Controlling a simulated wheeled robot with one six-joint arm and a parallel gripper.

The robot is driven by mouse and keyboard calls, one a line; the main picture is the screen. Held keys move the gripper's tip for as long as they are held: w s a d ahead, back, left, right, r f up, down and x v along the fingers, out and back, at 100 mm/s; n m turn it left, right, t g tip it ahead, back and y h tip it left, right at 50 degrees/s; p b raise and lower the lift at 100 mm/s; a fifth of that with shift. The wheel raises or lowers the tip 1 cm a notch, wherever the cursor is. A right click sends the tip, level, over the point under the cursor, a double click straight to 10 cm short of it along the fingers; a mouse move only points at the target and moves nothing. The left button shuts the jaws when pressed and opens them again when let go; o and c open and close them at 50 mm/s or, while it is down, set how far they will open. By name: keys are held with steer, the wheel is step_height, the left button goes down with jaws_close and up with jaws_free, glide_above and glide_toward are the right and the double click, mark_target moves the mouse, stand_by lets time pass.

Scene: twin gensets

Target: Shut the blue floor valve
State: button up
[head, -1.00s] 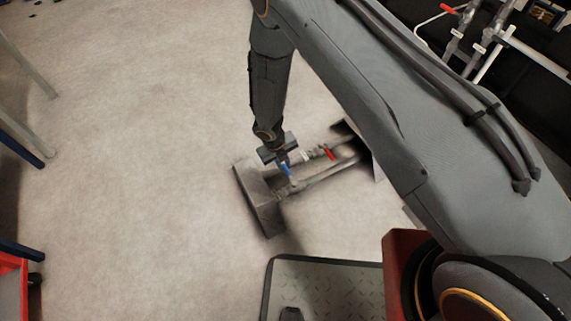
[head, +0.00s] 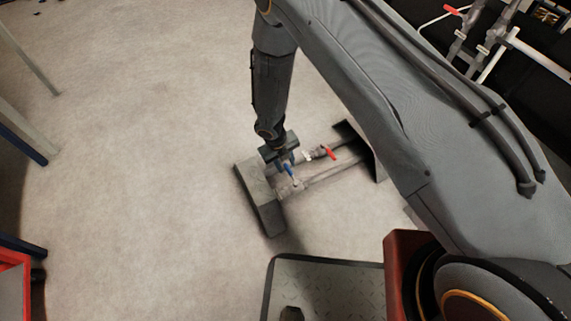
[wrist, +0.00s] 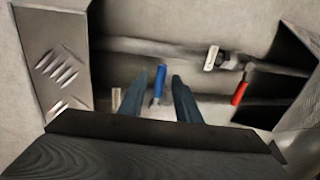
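The blue floor valve shows as a blue lever handle (wrist: 160,83) on the lower of two grey pipes near the floor. In the wrist view it stands between the two fingers of my gripper (wrist: 164,97), with a gap visible on each side. In the head view the blue handle (head: 289,170) sits just below my gripper (head: 284,159), at the left part of the pipe assembly. The fingers are apart and do not appear to press on the handle. My gripper body hides part of the lower pipe.
A pale tag (wrist: 211,58) hangs on the upper pipe, another (wrist: 116,97) left of the fingers. A metal plate block (head: 260,199) bounds the left. Open floor (head: 130,150) lies further left.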

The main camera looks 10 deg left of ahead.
step_height(320, 180, up, 7)
steer(key=a+p, duration=0.1)
steer(key=p, duration=0.1)
steer(key=shift+s, duration=0.4)
steer(key=shift+a, duration=0.1)
